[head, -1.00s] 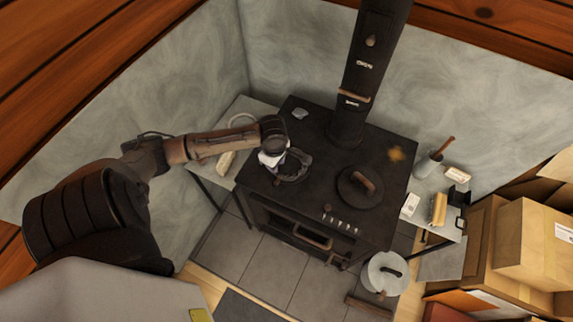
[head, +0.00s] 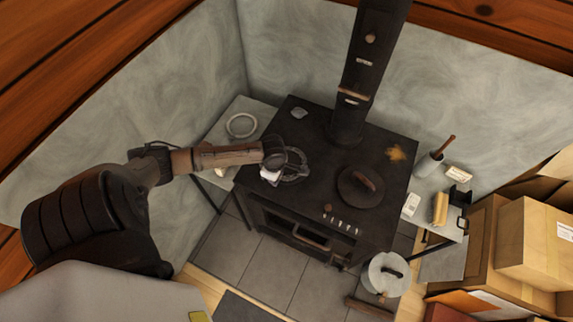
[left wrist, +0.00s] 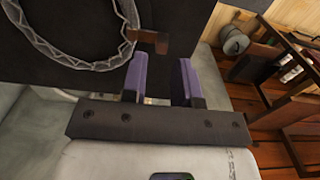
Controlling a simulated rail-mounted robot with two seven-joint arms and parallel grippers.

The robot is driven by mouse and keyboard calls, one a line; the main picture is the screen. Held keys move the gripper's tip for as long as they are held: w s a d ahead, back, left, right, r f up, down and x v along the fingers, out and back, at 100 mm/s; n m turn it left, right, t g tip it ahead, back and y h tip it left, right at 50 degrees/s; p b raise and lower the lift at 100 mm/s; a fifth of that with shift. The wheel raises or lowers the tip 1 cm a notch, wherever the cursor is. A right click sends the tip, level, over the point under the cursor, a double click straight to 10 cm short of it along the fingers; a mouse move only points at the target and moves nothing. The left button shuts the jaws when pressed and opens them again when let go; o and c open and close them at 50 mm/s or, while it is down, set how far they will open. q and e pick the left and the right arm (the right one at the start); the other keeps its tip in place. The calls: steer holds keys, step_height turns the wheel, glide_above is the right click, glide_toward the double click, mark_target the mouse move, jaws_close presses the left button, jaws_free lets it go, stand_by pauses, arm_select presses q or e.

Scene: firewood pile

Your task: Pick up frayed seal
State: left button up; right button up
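The frayed seal (head: 296,165) appears to be the pale, ragged ring around the round opening on the left part of the stove top. In the left wrist view it shows as a jagged grey ring (left wrist: 131,22) at upper left, with a brown tab (left wrist: 150,40) at its edge. My left gripper (left wrist: 162,78) is beside the ring's edge, its two purple fingers apart with nothing visibly held. The left finger is close to the tab; contact cannot be told. In the head view my wrist covers the ring's left part. My right gripper is out of view.
A smooth white ring (head: 241,125) lies on the left side table (head: 262,108). Cardboard boxes (head: 510,245) fill the right side.

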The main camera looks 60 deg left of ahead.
mark_target(284, 178)
arm_select(q)
steer(key=shift+s+f+b, duration=0.15)
steer(key=shift+f+b, duration=0.15)
steer(key=shift+f, duration=1.9)
jaws_close()
